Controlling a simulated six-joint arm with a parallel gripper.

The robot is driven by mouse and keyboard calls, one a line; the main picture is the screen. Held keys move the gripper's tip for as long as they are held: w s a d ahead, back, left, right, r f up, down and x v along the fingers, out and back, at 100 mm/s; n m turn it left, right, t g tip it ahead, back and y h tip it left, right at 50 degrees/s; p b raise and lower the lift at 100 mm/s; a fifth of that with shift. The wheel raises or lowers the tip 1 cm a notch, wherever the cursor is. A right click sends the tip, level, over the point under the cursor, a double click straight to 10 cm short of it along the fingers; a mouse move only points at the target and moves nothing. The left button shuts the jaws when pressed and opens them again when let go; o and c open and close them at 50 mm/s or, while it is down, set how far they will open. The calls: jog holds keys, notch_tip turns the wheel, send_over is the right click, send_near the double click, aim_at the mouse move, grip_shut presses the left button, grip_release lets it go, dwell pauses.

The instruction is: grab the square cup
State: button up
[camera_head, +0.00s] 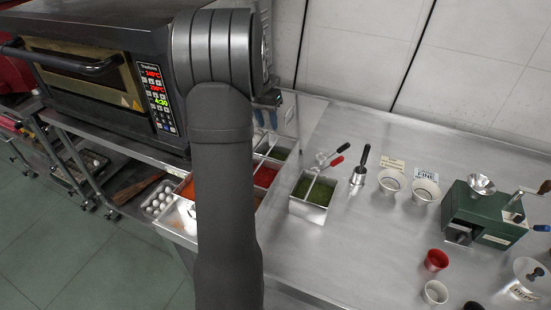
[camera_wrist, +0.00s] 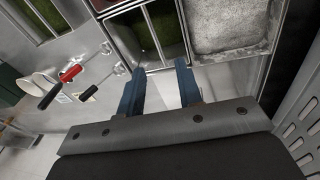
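The only square vessel standing apart in the head view is a metal container (camera_head: 311,207) with green contents, right of the built-in bins; I cannot tell for sure that it is the square cup. In the wrist view, my gripper (camera_wrist: 160,66) has two dark blue fingers spread apart with nothing between them. The fingertips are near the edge of a square metal container (camera_wrist: 168,67) with green contents; contact cannot be told. In the head view, my arm hides most of the gripper; a blue-grey part of it (camera_head: 268,98) shows behind the arm.
A grey-lined metal bin (camera_wrist: 228,28) is beside the fingers. Red- and black-handled tools (camera_head: 330,160) lie behind the container. White cups (camera_head: 391,181), a red cup (camera_head: 436,260) and a green machine (camera_head: 485,217) stand to the right. An oven (camera_head: 100,70) is at left.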

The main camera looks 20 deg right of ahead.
aim_at(271, 137)
jog(key=shift+s+d+f, duration=0.2)
jog(key=shift+d+f, duration=0.05)
jog(key=shift+f, duration=1.75)
jog(key=shift+s+d+f, duration=0.25)
jog(key=shift+d+f, duration=0.05)
jog(key=shift+f, duration=1.65)
jog(key=shift+s+d+f, duration=0.2)
jog(key=shift+d+f, duration=0.05)
jog(key=shift+f, duration=1.75)
grip_shut()
